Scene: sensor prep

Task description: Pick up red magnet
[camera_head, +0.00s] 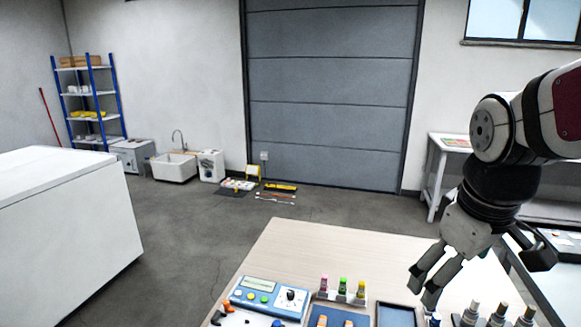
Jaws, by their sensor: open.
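I cannot make out a red magnet in the head camera view. The wooden table (318,246) is cut off by the bottom edge, so its near part is hidden. My gripper (425,288) hangs over the right part of the table, fingers pointing down and left. It is open, and nothing shows between its fingers. Below its fingertips are a dark-framed tray (397,316) and several grey-capped bottles (498,315).
A blue device (267,297) with a dial and buttons sits at the table's left. A rack (340,295) holds pink, green and yellow bottles. Orange pieces lie at the bottom edge. The table's back middle is clear. A white cabinet (65,225) stands at left.

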